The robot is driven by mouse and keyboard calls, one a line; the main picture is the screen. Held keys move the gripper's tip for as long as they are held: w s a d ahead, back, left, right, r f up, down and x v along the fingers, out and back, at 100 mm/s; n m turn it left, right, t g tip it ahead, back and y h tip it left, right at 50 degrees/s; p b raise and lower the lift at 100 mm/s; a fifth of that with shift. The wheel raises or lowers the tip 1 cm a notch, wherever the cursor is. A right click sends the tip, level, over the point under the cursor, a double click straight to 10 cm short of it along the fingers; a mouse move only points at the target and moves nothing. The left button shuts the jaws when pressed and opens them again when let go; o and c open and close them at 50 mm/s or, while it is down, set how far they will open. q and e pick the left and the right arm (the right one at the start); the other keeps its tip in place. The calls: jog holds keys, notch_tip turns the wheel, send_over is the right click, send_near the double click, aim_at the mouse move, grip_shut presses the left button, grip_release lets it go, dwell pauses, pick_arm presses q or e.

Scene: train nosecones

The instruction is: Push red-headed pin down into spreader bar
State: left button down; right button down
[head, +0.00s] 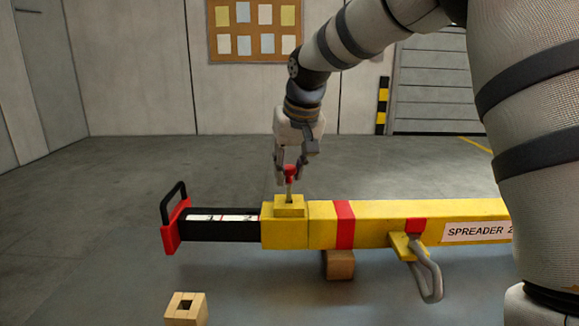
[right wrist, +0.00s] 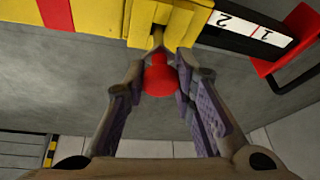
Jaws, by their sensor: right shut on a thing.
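The yellow spreader bar (head: 380,222) lies across the head view, with a raised yellow block (head: 289,211) near its left end. The red-headed pin (head: 290,170) stands about upright over the block, its thin shaft reaching down to the top. How deep the shaft sits is hard to tell. My right gripper (head: 290,178) points down and is shut on the pin. In the right wrist view, the pin's round red head (right wrist: 160,77) is between the fingers, close to the yellow block. My left gripper is not in view.
A black inner bar (head: 220,226) with number marks and a red end handle (head: 172,225) extends left from the spreader bar. A hook (head: 430,272) hangs below it at the right. Wooden blocks (head: 339,265) are underneath and at the front left (head: 186,309).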

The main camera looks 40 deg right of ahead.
aim_at(291, 182)
jog(key=shift+f, duration=1.95)
jog(key=c, duration=1.2)
grip_release()
jog(key=shift+c, duration=0.2)
jog(key=shift+r, duration=0.1)
jog(key=v, duration=1.2)
